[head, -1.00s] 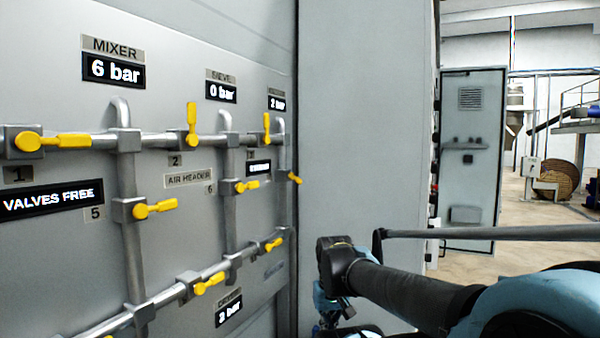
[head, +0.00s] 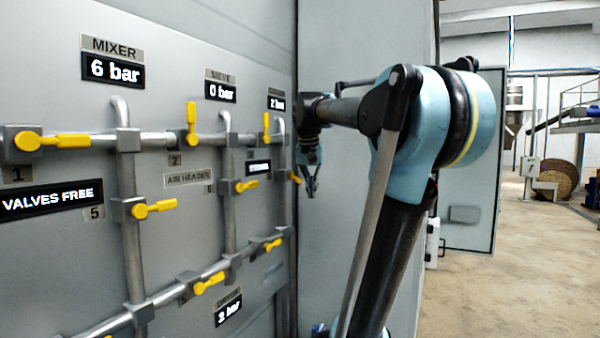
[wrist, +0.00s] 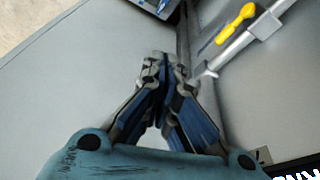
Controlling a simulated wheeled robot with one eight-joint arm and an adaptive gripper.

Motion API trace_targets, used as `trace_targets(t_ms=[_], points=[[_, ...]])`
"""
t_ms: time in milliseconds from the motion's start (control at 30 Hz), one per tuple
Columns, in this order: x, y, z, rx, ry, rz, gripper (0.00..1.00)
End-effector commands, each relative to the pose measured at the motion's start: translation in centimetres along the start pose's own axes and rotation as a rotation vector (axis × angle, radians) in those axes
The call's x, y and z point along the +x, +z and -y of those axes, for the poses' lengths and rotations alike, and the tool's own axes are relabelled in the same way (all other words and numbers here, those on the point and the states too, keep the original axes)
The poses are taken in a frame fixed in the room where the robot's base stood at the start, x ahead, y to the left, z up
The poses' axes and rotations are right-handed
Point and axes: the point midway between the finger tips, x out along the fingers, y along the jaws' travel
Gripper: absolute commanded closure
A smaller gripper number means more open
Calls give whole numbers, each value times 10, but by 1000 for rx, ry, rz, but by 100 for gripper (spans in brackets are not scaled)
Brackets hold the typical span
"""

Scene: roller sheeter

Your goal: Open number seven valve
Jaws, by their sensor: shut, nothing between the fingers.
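Yellow-handled valves sit on grey pipes on the wall panel (head: 60,250). Plates 1, 2, 5 and 6 can be made out; no 7 is clearly legible. At the panel's right end, one yellow handle (head: 295,178) is partly hidden by my gripper and points down to the right. My gripper (head: 311,192) hangs fingers down beside it, shut and empty; contact cannot be told. In the wrist view the fingertips (wrist: 165,62) are together, and a yellow handle (wrist: 236,22) lies along a pipe at upper right, apart from them. A partly seen plate (wrist: 262,155) is unclear.
Upper yellow valve handles (head: 191,125) and lower ones (head: 208,284) stick out from the panel. A plain grey wall (head: 340,260) stands at right angles beside it.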

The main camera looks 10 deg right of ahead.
Motion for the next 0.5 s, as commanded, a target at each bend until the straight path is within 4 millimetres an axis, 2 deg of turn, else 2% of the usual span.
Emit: trace_targets(t_ms=[33, 200, 400, 500], points=[[-15, -22, 7, 20, 5, -6, 100], [-57, -83, 26, 98, 23, -27, 100], [-96, -148, 49, 185, 41, -53, 100], [-110, -173, 59, 223, 48, -65, 100]])
